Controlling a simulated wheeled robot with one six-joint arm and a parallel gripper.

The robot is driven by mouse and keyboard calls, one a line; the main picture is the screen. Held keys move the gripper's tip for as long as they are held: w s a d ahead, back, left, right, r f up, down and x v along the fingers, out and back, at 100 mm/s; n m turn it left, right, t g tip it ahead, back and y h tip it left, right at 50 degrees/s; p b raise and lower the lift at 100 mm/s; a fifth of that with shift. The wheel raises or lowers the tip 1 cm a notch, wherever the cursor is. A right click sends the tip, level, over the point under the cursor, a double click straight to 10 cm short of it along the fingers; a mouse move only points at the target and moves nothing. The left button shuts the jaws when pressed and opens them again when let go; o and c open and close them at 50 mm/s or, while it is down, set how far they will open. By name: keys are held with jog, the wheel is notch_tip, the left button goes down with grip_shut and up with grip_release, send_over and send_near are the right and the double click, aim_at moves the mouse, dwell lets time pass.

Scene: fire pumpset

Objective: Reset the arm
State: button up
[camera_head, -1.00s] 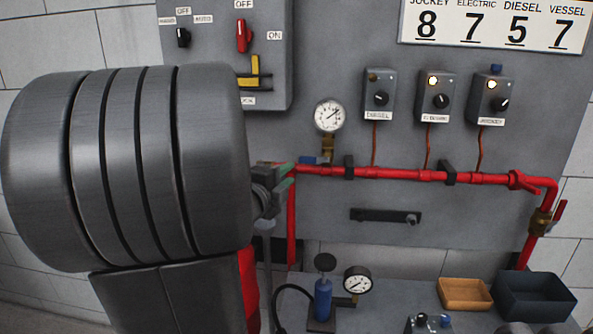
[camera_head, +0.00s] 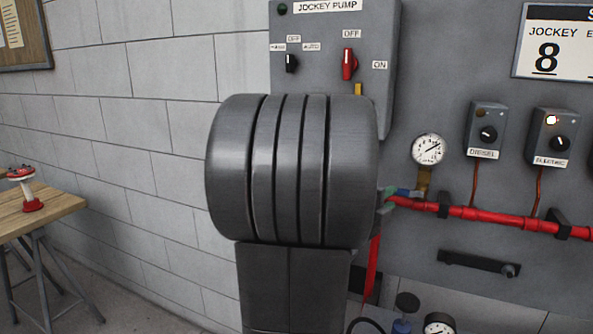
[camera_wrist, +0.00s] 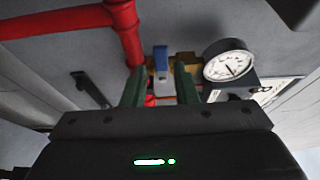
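My arm (camera_head: 290,170), a thick grey ribbed body, stands in the middle of the head view and hides most of my gripper. Green fingertips (camera_head: 388,194) show at its right edge, by the red pipe. In the wrist view my gripper (camera_wrist: 158,88) has its two green fingers apart, with no object held between them. A blue valve handle (camera_wrist: 161,59) on a brass fitting lies beyond the fingertips, in line with the gap. Whether the fingers touch it cannot be told.
The red pipe (camera_head: 490,216) runs along the grey panel below a round gauge (camera_head: 428,149). The jockey pump box (camera_head: 330,65) is above my arm. A wooden table (camera_head: 40,214) with a red-and-white object stands at the left. Clear floor shows between table and arm.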

aim_at(399, 189)
jog(key=p+x, duration=0.1)
jog(key=x, duration=0.7)
jog(key=shift+r, duration=0.15)
jog(key=shift+s+a, duration=0.1)
jog(key=shift+b, duration=0.3)
jog(key=b+v, duration=0.1)
jog(key=v, duration=1.3)
jog(key=p+x, duration=0.2)
jog(key=x, duration=1.2)
jog(key=shift+r, duration=0.1)
jog(key=shift+r+m+p, duration=0.2)
jog(key=shift+m+p, duration=0.3)
jog(key=shift+p, duration=0.2)
jog(key=shift+f, duration=0.15)
